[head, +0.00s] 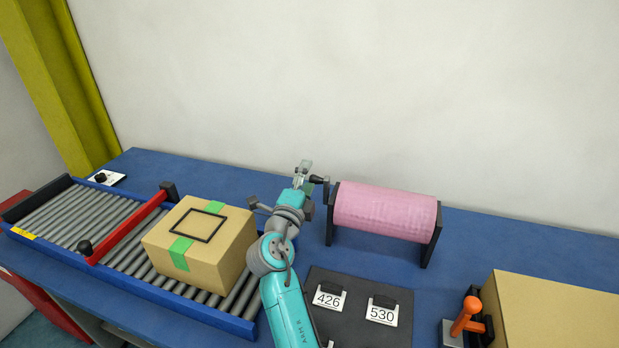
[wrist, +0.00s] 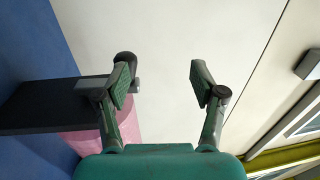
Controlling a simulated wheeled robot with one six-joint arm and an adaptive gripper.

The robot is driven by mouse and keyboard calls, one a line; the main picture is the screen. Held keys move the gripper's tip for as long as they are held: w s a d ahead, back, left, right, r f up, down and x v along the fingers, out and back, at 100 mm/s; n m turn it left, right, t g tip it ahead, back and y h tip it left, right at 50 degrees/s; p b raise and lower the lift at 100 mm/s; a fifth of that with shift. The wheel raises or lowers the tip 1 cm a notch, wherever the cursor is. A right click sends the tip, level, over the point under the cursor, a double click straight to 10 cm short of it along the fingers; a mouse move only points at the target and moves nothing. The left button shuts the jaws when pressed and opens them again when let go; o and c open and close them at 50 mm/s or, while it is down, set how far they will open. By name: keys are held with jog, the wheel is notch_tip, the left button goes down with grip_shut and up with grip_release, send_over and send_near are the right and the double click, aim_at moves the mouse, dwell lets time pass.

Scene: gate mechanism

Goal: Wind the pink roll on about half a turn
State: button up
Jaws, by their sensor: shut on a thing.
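The pink roll (head: 385,211) lies level between two dark uprights on the blue table. Its crank (head: 318,180), with a dark handle, is at the roll's left end. My gripper (head: 303,168) is at this crank and is shut on its handle. How the handle sits between the fingers is not clear there. Part of the pink roll (wrist: 80,143) and a dark upright (wrist: 40,105) show at lower left.
A taped cardboard box (head: 205,248) sits on the roller conveyor (head: 52,210), with a red bar (head: 130,228) across the rollers. A dark panel with cards (head: 345,325) lies in front of the roll. An orange lever (head: 466,316) and another box (head: 555,312) stand at right.

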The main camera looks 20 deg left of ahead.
jog(key=s+f, duration=0.2)
jog(key=s, duration=0.5)
jog(key=shift+s+f, duration=0.3)
dwell(0.4)
